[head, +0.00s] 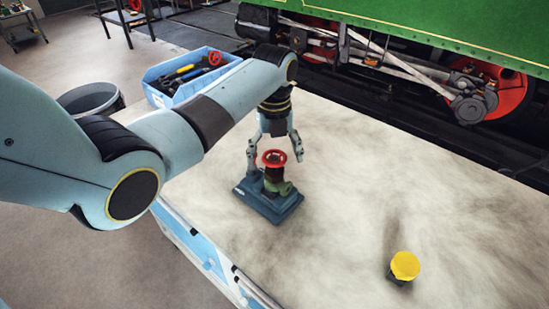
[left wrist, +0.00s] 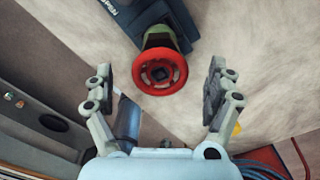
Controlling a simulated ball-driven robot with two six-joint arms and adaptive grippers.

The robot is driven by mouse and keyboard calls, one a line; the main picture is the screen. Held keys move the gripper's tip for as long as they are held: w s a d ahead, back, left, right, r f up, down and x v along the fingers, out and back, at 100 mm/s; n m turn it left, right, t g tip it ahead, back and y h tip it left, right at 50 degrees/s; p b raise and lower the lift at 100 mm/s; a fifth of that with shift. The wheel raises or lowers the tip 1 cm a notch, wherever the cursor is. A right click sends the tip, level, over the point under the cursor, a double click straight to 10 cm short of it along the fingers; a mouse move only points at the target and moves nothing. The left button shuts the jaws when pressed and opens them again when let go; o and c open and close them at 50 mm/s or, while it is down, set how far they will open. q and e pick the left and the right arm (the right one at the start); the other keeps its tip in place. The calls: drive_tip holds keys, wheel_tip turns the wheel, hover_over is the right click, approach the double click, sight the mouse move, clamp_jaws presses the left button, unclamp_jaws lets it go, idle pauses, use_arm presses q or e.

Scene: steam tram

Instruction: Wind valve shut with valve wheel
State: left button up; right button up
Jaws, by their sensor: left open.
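The red valve wheel (head: 274,157) sits on top of the valve body (head: 279,186), which is upright on a blue-grey base (head: 269,205) on the table. In the left wrist view the red wheel (left wrist: 159,73) faces the camera, with a dark square centre. My left gripper (head: 275,150) points down at the wheel. Its two fingers are spread wide, one on each side of the wheel. In the left wrist view a gap shows between each finger and the rim. I cannot tell the exact height of the fingertips against the wheel. My right gripper is not in view.
A yellow-topped knob (head: 405,265) stands on the table's pale top (head: 340,200) at the front right. A blue crate (head: 160,97) of tools stands at the back left, beside a grey bin (head: 90,99). The green tram (head: 450,25) is behind. The table's middle right is clear.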

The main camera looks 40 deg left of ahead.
use_arm(q)
drive_tip(key=shift+r, duration=0.1)
drive_tip(key=shift+r, duration=2.45)
